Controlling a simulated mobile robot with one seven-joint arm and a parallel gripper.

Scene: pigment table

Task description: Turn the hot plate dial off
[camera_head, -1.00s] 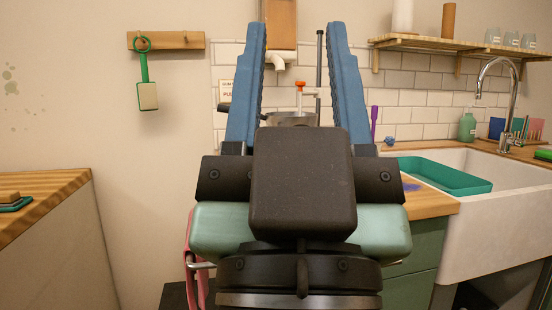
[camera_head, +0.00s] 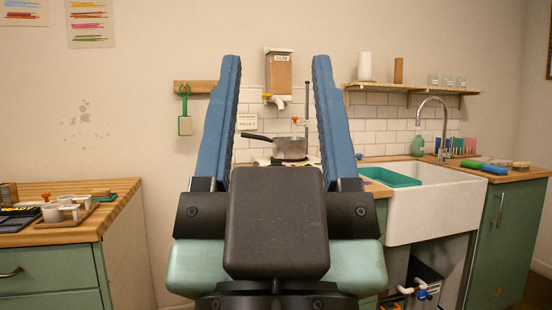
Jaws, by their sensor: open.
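My gripper (camera_head: 275,68) fills the middle of the head view, with its two blue fingers wide apart and nothing between them. Beyond the fingers, a metal saucepan (camera_head: 290,148) with a dark handle pointing left stands on a pale surface against the tiled wall. This may be the hot plate, but my gripper's body hides most of what lies below the pan. I cannot see the dial.
A counter (camera_head: 120,205) with small pots and a tray is at the left. At the right are a white sink (camera_head: 432,215), a teal tray (camera_head: 390,177) and a shelf (camera_head: 410,90). A gum dispenser (camera_head: 279,72) hangs above the pan. Open floor lies between the counters.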

